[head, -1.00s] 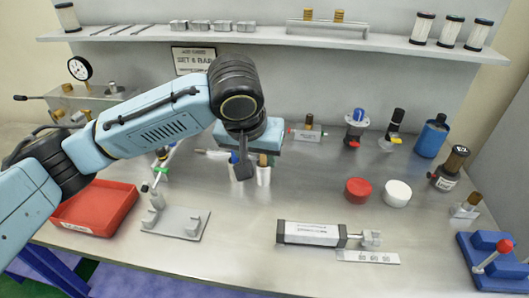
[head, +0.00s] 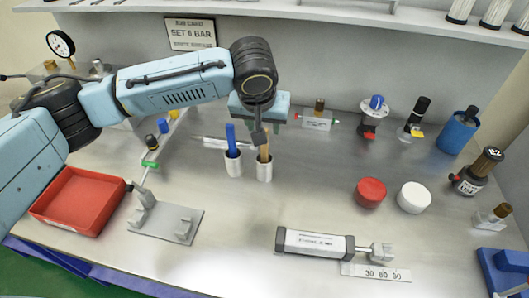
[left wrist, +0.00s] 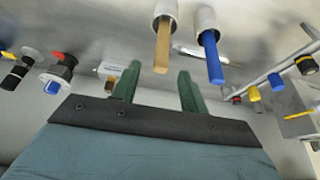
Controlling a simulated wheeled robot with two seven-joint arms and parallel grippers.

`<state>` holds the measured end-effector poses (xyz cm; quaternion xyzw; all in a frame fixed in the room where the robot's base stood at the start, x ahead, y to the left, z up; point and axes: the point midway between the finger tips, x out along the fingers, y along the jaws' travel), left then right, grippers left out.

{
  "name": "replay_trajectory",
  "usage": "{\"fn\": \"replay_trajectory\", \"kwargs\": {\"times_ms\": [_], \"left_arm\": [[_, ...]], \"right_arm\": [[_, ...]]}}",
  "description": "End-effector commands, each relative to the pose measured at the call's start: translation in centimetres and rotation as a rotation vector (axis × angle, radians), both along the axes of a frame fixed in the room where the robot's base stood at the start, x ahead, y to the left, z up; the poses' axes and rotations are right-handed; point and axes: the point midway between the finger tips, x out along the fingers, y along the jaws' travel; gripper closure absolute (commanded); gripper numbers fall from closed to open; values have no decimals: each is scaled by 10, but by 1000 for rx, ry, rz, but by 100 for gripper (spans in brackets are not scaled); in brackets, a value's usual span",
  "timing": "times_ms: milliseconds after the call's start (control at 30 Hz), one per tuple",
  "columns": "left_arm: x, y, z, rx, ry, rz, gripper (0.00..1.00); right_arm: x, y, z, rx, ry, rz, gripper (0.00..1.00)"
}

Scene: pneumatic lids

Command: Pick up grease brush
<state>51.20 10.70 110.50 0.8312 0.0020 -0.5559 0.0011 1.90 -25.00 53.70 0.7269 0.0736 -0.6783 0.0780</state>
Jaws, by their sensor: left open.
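Two white cups stand on the metal bench in the head view. The left cup (head: 233,165) holds a blue handle (head: 231,139), and the right cup (head: 264,172) holds a wooden handle (head: 264,153). Their lower ends are hidden in the cups, so I cannot tell which is the grease brush. My left gripper (head: 259,137) is close to the wooden handle's top. In the left wrist view its green fingers (left wrist: 158,88) are apart with nothing between them; the wooden handle (left wrist: 162,50) and blue handle (left wrist: 213,60) lie ahead. My right gripper is not in view.
A red tray (head: 80,203) and grey stand (head: 168,222) are at left. A cylinder (head: 315,244) lies in front, with red (head: 370,192) and white (head: 414,197) round containers at right. Fittings stand behind. The bench between cups and cylinder is clear.

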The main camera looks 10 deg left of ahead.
Motion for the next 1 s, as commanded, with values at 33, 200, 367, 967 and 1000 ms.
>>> {"fn": "replay_trajectory", "kwargs": {"times_ms": [33,200,367,967,1000], "left_arm": [[1,0,-3,1,1,-1,56],[5,1,-23,2,2,0,56],[13,0,-45,1,2,0,56],[15,0,-51,0,0,-1,92],[15,0,-51,0,0,-1,97]], "right_arm": [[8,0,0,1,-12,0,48],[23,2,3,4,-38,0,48],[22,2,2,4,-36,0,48],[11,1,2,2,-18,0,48],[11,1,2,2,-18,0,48]]}}
